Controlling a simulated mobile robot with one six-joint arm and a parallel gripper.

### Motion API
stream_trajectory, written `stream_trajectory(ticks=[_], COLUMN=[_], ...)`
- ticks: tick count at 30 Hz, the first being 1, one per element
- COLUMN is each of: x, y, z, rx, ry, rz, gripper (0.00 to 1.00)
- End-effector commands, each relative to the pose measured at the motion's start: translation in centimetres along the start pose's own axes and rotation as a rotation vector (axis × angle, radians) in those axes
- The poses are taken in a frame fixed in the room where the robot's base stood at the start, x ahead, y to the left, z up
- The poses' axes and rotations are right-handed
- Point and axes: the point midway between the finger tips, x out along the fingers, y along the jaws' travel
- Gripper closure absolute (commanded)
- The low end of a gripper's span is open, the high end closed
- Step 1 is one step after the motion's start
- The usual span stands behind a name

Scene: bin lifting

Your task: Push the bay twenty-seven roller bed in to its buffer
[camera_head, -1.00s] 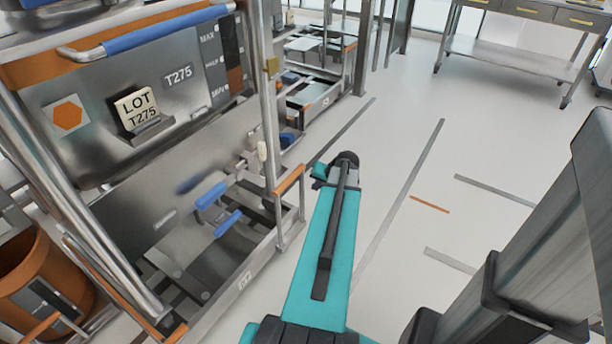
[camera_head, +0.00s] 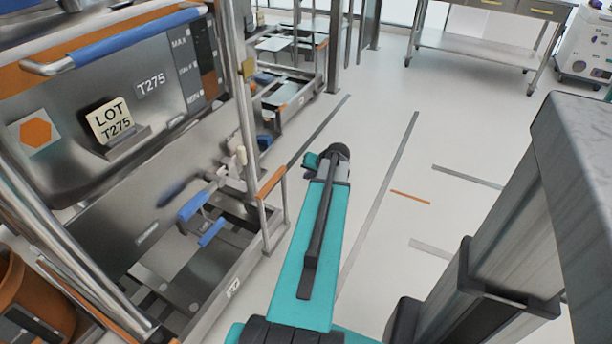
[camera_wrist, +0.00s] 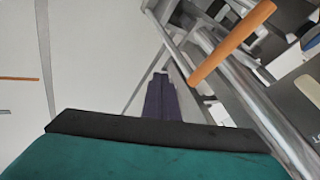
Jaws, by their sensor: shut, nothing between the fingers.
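A steel bay frame with a low rail bed fills the left of the head view. Its lower rail (camera_head: 205,318) carries a small white label (camera_head: 233,288), too blurred to read surely. My gripper (camera_wrist: 161,77) is shut and empty in the wrist view, pointing over bare floor left of the steel frame and apart from the orange bar.
A steel bin (camera_head: 140,130) marked T275 with a LOT card sits above the bed. Blue levers (camera_head: 200,202) sit below it. Another bay stands behind. A steel table (camera_head: 478,48) and a white machine (camera_head: 588,45) stand at the back right. The marked floor (camera_head: 400,140) is clear.

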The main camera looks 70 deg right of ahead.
Motion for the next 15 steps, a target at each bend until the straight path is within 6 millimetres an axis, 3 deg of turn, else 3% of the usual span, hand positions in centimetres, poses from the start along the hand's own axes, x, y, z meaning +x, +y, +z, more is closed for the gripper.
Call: stream_trajectory(ticks=[15], x=[7.4], y=[0.0], z=[0.0], rx=[-0.001], ry=[-0.002], rz=[-0.001], gripper=[1.0])
